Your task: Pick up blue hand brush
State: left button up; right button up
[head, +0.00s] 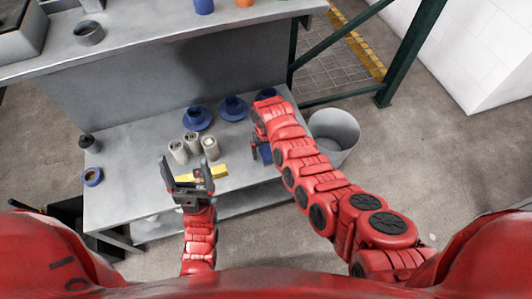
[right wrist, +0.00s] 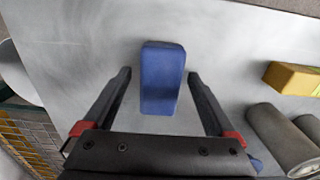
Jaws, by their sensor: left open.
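The blue hand brush (right wrist: 162,78) shows in the right wrist view as a blue block lying on the grey bench surface. In the head view a blue piece (head: 265,154) shows beside my right gripper, partly hidden by the arm. My right gripper (right wrist: 159,74) is open, with one finger on each side of the brush and a visible gap to each. Whether the fingertips are down at its height, I cannot tell. My left gripper (head: 182,168) is open and points up over the front of the lower shelf, near a yellow block (head: 217,173).
The upper worktop (head: 150,45) overhangs behind. A grey bin (head: 335,135) stands on the floor at the right.

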aim_at(266, 151)
grip_shut()
dwell(0.3)
jog(key=shift+r, duration=0.4)
notch_tip(266, 151, up, 4)
jog(key=shift+s+f+p, duration=0.1)
jog(key=shift+f+p, duration=0.1)
jog(key=shift+p, duration=0.25)
jog(key=s+r+p, duration=0.1)
jog(key=s+p, duration=0.2)
jog(key=s, duration=1.2)
jog(key=shift+s+d, duration=0.4)
